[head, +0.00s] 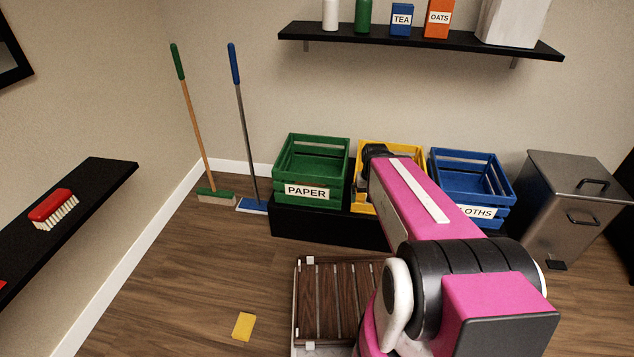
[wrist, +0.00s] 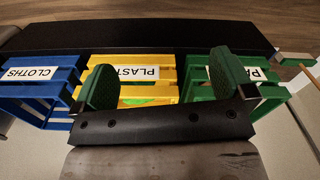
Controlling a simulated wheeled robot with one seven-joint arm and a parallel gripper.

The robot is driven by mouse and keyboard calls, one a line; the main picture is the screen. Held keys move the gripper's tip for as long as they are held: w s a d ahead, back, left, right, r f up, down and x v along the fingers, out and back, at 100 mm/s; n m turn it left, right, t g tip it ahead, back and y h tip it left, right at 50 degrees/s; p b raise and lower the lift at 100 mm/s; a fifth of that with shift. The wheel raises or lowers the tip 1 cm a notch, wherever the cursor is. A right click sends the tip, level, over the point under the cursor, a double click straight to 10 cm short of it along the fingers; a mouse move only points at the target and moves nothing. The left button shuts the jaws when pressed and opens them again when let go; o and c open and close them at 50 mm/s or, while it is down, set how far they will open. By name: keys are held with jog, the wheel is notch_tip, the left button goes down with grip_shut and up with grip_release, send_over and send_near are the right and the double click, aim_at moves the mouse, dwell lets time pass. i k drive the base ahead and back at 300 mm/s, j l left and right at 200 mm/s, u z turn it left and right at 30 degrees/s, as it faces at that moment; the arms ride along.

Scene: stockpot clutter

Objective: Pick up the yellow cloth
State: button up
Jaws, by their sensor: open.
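The yellow cloth (head: 243,326) lies flat on the wooden floor in the head view, left of the slatted wooden rack. It looks like a small folded rectangle. It does not show in the wrist view. My gripper (wrist: 163,80) is open in the wrist view, its two green-padded fingers wide apart with nothing between them. It faces the labelled crates, away from the cloth. In the head view my arm hides the gripper's fingers.
Green (head: 313,170), yellow (head: 392,150) and blue (head: 471,174) crates stand on a black bench (head: 320,224). A slatted wooden rack (head: 338,290) lies right of the cloth. A metal bin (head: 575,200) stands at right. Floor left of the cloth is clear.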

aim_at(244, 327)
jog(key=k, duration=0.2)
jog(key=u, duration=0.45)
jog(key=l+u, duration=0.15)
jog(key=u, duration=0.25)
jog(key=l+u, duration=0.1)
jog(key=u, duration=0.35)
jog(key=l+u, duration=0.1)
jog(key=u, duration=0.3)
jog(key=l+u, duration=0.15)
jog(key=u, duration=0.3)
jog(key=k, duration=0.55)
jog(key=k+l, duration=0.1)
jog(key=l, duration=0.85)
jog(key=z, duration=0.05)
